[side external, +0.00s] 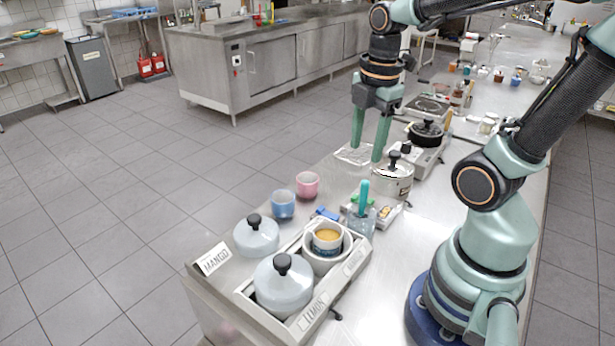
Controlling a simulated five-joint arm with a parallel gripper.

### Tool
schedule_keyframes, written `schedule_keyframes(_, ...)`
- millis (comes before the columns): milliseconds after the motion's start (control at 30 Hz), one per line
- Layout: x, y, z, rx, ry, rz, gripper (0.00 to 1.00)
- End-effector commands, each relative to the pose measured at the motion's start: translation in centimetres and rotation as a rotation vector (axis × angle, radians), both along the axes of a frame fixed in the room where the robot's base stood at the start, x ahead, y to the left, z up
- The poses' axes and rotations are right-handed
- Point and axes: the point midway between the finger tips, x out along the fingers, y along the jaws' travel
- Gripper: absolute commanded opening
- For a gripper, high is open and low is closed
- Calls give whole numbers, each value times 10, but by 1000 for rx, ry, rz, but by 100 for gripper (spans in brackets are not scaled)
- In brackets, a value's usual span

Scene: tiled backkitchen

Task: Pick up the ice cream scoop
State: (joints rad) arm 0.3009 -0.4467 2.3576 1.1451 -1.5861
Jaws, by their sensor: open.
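A teal handle (364,192) stands upright in a clear container (361,221) near the middle of the counter. It looks like the ice cream scoop's handle; its lower end is hard to make out inside the container. My gripper (367,152) is open, with two green fingers pointing down and wide apart. Nothing shows between the fingers. In the picture it is above and beyond the teal handle, close to a silver lidded pot (392,181), and apart from the handle.
A tray (241,293) labelled LEMON holds a lidded grey pot (283,285) and a white bowl (327,256). Another grey lidded pot (257,237), a blue cup (284,205) and a pink cup (307,185) stand left of the container. A black-lidded pot (427,134) stands farther back.

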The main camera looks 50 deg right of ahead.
Motion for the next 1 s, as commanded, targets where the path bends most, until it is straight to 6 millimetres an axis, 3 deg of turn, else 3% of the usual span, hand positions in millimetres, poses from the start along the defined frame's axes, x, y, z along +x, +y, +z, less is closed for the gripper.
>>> schedule_keyframes(100, -6, -8, -4, 5, 52, 150, 55)
schedule_keyframes(300, -10, -14, -8, 14, 85, 277, 55)
schedule_keyframes(700, -11, -13, -65, 16, 89, 286, 55)
schedule_keyframes(1000, -9, -11, -86, 16, 88, 287, 55)
